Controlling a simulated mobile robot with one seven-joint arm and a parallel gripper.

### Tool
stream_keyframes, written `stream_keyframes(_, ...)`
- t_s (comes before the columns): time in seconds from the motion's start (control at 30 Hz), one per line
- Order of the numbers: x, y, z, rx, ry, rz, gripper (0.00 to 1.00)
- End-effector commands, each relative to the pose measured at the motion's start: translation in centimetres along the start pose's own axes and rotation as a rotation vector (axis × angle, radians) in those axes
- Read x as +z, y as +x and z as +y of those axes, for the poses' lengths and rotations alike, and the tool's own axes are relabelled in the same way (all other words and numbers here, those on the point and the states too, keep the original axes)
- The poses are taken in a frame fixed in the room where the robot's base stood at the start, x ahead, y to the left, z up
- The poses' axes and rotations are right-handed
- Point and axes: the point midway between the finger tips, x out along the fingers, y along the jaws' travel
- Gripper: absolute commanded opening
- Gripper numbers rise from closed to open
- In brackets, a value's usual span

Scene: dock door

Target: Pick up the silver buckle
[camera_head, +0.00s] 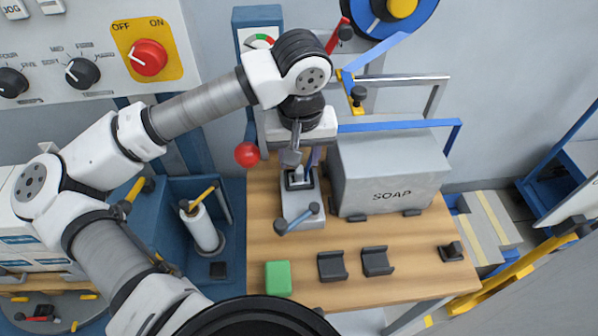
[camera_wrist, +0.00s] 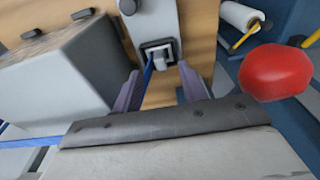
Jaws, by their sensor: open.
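A small silver-grey piece (camera_head: 299,174), which looks like the buckle, stands upright in a dark-rimmed socket on a grey fixture (camera_head: 303,211) on the wooden bench. In the wrist view the silver piece (camera_wrist: 158,54) is beyond the fingertips, with a narrow blue strip beside it. My gripper (camera_head: 303,160) points down close above it. Its two fingers are apart, and in the wrist view my gripper (camera_wrist: 160,75) shows nothing clasped. The fingers partly hide the piece in the head view, so its full shape cannot be told.
A grey soap box (camera_head: 390,172) stands close right of the fixture. A red ball knob (camera_head: 247,154) is close left. A green block (camera_head: 278,278) and dark holders (camera_head: 332,266) lie in front on the bench (camera_head: 430,285).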

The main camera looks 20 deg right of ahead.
Motion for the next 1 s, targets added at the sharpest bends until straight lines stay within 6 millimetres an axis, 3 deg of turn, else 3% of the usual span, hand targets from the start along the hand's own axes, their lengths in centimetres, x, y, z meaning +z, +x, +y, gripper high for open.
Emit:
stream_keyframes(0.17,-0.4,1.3,0.1,0.002,0.000,-0.005,0.42)
stream_keyframes(0.4,-1.0,4.5,0.2,0.002,0.000,-0.003,0.42)
stream_keyframes(0.7,-1.0,5.3,0.2,0.000,0.000,0.001,0.42)
stream_keyframes(1.0,-1.0,5.3,0.2,0.000,0.000,0.000,0.05)
